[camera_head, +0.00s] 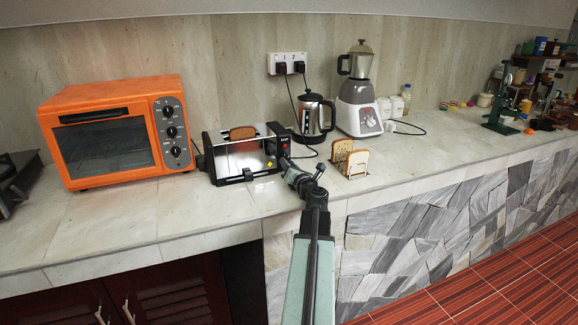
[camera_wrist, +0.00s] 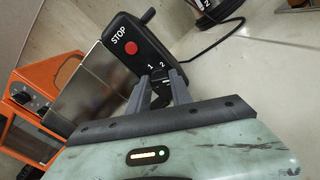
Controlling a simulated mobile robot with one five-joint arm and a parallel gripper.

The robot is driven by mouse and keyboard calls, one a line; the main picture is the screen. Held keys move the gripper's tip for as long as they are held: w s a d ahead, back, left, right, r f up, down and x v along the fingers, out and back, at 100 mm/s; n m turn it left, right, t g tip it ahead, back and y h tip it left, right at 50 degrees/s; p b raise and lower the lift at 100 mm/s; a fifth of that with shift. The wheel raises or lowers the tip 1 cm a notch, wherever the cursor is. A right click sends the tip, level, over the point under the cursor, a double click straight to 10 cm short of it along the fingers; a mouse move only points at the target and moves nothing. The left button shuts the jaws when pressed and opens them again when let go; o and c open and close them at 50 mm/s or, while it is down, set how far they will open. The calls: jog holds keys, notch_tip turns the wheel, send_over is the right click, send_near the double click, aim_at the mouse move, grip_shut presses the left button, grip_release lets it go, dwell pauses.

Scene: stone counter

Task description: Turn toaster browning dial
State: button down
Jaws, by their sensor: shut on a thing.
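The toaster (camera_head: 243,160), silver with black ends and a bread slice (camera_head: 243,132) in its top, stands on the counter. In the wrist view its black end panel (camera_wrist: 118,33) shows a red STOP button (camera_wrist: 131,48) and the numbers 1 and 2. In the head view my gripper (camera_head: 286,164) reaches the toaster's right end, and the dial cannot be made out.
An orange oven (camera_head: 115,132) stands left of the toaster. A kettle (camera_head: 313,118) and a blender (camera_head: 359,95) stand behind to the right. A rack with bread slices (camera_head: 350,160) is close to the right of my arm.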

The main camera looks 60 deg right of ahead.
jog(key=shift+a+n, duration=0.2)
jog(key=shift+n, duration=0.5)
jog(key=n, duration=1)
jog(key=shift+n, duration=0.3)
jog(key=c, duration=1.1)
grip_release()
jog(key=shift+c, duration=0.2)
jog(key=shift+s, duration=0.1)
